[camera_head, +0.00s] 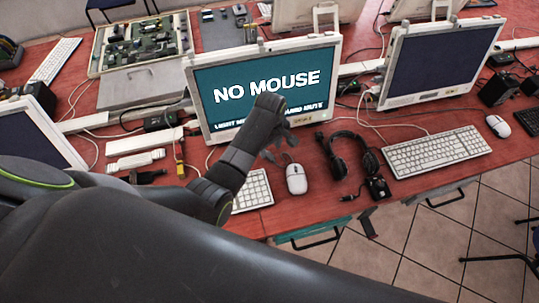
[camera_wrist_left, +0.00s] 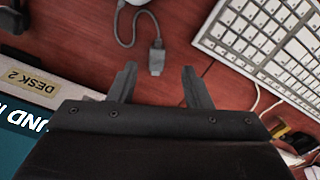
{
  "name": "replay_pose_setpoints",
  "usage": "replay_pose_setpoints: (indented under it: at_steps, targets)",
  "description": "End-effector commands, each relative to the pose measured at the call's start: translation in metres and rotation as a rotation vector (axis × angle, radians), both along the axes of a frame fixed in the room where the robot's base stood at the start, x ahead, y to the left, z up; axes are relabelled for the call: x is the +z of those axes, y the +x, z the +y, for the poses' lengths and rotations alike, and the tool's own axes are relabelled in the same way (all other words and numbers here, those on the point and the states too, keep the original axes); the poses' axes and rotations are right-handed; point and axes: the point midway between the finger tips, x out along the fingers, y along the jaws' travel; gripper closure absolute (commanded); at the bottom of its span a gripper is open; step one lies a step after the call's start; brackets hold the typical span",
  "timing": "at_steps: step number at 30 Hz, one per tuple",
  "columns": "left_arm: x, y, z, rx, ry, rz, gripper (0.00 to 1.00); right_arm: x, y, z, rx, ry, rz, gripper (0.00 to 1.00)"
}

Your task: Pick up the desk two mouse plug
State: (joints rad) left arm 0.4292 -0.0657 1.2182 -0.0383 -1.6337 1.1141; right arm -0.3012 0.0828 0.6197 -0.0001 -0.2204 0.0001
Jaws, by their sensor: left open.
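The mouse plug (camera_wrist_left: 157,58) is a small grey plug lying on the red desk in the left wrist view. A thin grey cable lies near it, by the mouse. The white mouse (camera_head: 296,180) of desk two lies in front of the monitor (camera_head: 262,82) reading "NO MOUSE"; its edge shows at the top of the wrist view (camera_wrist_left: 138,2). My left gripper (camera_wrist_left: 160,82) is open and empty, with the plug beyond and between its fingertips, not held. In the head view this gripper (camera_head: 279,148) is over the desk beside the mouse; I cannot make out the plug there. My right gripper is not in view.
A white keyboard (camera_wrist_left: 275,40) lies beside the plug. A black headset (camera_head: 350,160) lies right of the mouse. The monitor's lower edge with its "DESK 2" label (camera_wrist_left: 27,88) is close to my left gripper. Loose cables and a power strip lie left.

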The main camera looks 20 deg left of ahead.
Motion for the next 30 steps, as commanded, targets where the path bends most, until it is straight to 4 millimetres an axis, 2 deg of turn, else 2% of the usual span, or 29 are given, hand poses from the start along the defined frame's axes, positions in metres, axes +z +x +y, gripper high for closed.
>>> replay_pose_setpoints:
  at_steps: [13, 23, 30]
  targets:
    - [-0.045, 0.003, -0.002, 0.0, 0.001, 0.002, 0.55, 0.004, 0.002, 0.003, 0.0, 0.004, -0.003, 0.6]
    - [-0.05, 0.003, -0.002, 0.0, 0.001, -0.001, 0.55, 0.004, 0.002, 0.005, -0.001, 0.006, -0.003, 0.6]
    - [-0.05, 0.003, -0.003, 0.0, 0.001, -0.001, 0.84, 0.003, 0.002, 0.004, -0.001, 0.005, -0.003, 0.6]
